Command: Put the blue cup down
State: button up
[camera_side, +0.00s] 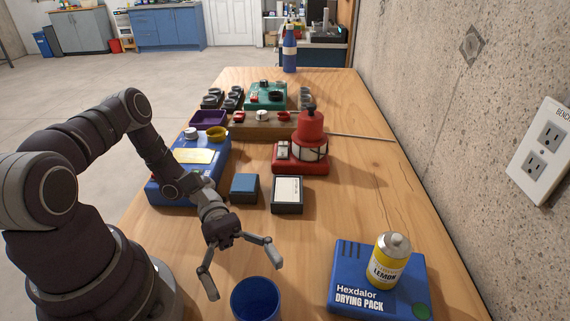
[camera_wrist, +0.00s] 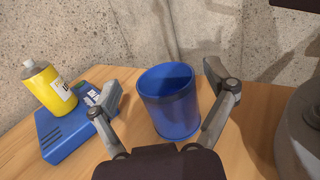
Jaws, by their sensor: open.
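The blue cup (camera_side: 256,301) is at the bottom of the side view, partly cut off by the frame edge. In the wrist view the cup (camera_wrist: 168,102) stands upright on the wooden table, its open top facing up and empty. My gripper (camera_side: 243,268) is open, its two fingers spread wide, just behind the cup in the side view. In the wrist view my gripper (camera_wrist: 168,92) has one finger on each side of the cup, with gaps between the fingers and the cup wall. The cup is not held.
A blue Hexdalor drying pack (camera_side: 350,293) lies right of the cup, with a yellow lemon can (camera_side: 388,262) on it. Small boxes (camera_side: 287,194), a red device (camera_side: 310,145) and a blue case (camera_side: 188,168) stand farther back. A concrete wall (camera_side: 440,120) borders the table's right side.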

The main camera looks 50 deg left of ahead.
aim_at(247, 286)
notch_tip(247, 286, down, 3)
jog(key=shift+f, duration=0.2)
jog(key=x, duration=0.5)
jog(key=c, duration=0.9)
